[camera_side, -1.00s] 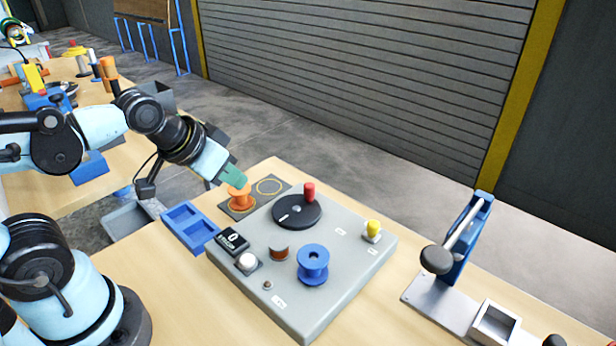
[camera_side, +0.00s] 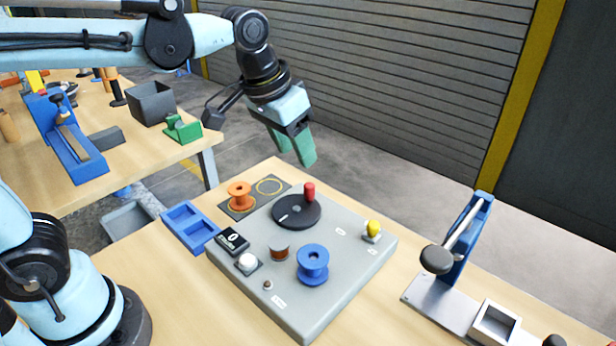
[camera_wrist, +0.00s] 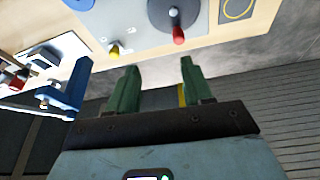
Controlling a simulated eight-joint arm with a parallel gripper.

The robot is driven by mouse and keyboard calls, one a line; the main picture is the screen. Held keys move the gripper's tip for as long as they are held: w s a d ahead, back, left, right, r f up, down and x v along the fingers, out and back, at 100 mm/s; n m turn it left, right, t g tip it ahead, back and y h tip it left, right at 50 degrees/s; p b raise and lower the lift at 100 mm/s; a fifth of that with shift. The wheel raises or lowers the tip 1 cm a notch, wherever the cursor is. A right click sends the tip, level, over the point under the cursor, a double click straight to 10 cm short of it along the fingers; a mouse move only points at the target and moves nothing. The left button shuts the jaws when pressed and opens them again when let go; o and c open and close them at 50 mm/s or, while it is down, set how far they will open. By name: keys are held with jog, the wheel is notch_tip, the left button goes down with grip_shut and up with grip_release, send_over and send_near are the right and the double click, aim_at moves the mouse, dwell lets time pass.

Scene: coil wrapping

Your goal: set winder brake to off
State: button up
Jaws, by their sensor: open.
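The grey winder board (camera_side: 335,235) lies on the wooden table. It carries a black disc (camera_side: 290,210) with an upright red handle (camera_side: 309,191), a yellow knob (camera_side: 373,228) on a small base at the right edge, and a white round knob (camera_side: 246,261) at the left. Which part is the brake cannot be read from the labels. In the wrist view the yellow knob (camera_wrist: 114,50) and red handle (camera_wrist: 178,36) show beyond the fingers. My gripper (camera_side: 300,150) is open and empty, raised above the board's back edge. It also shows in the wrist view (camera_wrist: 158,66).
A blue spool (camera_side: 313,264) and a copper-coloured coil (camera_side: 279,252) stand on the board. An orange spool (camera_side: 239,196) is on a dark pad behind it. A blue tray (camera_side: 189,228) lies at the left. A blue stand with a roller (camera_side: 463,235) is at the right.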

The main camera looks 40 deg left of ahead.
jog(key=w+d+g, duration=0.2)
jog(key=w+d, duration=0.3)
jog(key=d, duration=0.1)
jog(key=m+g, duration=0.1)
jog(key=g, duration=0.1)
send_near(373, 223)
jog(key=shift+y, duration=0.3)
jog(key=f, duration=0.9)
jog(key=shift+d+f, duration=0.3)
jog(key=shift+d, duration=0.05)
jog(key=shift+c, duration=0.3)
grip_shut()
